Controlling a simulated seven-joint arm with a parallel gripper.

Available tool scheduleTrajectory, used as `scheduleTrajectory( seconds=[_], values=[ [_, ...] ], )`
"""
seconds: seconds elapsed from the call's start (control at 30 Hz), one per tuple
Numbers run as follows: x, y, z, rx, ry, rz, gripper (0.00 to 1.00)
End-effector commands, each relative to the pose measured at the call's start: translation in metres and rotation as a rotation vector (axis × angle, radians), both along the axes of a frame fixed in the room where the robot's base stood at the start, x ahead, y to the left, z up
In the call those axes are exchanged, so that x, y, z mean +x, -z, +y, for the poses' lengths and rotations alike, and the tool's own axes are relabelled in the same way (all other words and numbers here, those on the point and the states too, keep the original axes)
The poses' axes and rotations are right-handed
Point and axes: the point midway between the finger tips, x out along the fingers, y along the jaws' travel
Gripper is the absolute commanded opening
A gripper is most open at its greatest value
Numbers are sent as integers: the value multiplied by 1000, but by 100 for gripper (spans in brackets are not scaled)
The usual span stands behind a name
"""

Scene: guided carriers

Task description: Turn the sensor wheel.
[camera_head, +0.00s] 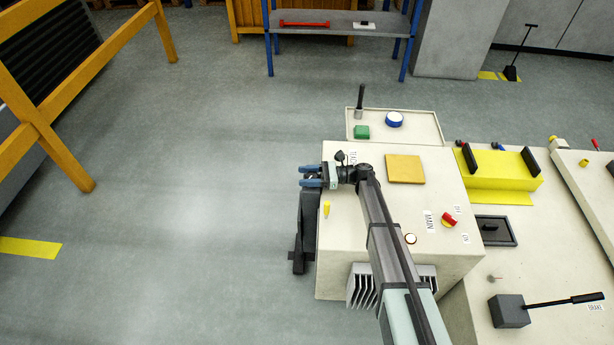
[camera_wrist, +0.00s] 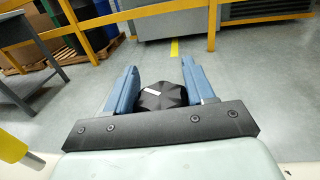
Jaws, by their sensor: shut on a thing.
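The sensor wheel (camera_wrist: 166,97) is a black, faceted knob with a short white mark on its top, seen between my fingers in the wrist view. My gripper (camera_wrist: 161,84) has its two blue fingers on either side of the wheel and is shut on it. The wheel's lower part is hidden behind the dark gripper bar. In the head view my gripper (camera_head: 311,176) is at the left edge of the cream carrier (camera_head: 350,225), over a dark upright part (camera_head: 307,222).
A tray (camera_head: 425,132) with a blue-rimmed disc and green block lies behind. An orange railing (camera_head: 75,150) stands left; the floor between is clear.

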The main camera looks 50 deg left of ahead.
Motion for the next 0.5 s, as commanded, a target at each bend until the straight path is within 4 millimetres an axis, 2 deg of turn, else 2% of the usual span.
scheduleTrajectory(
  seconds=[0.17, 0.5],
  values=[
    [-2, -1, -2, 0, 64, 0, 23],
    [2, -1, 1, 1, 330, 0, 23]
  ],
)
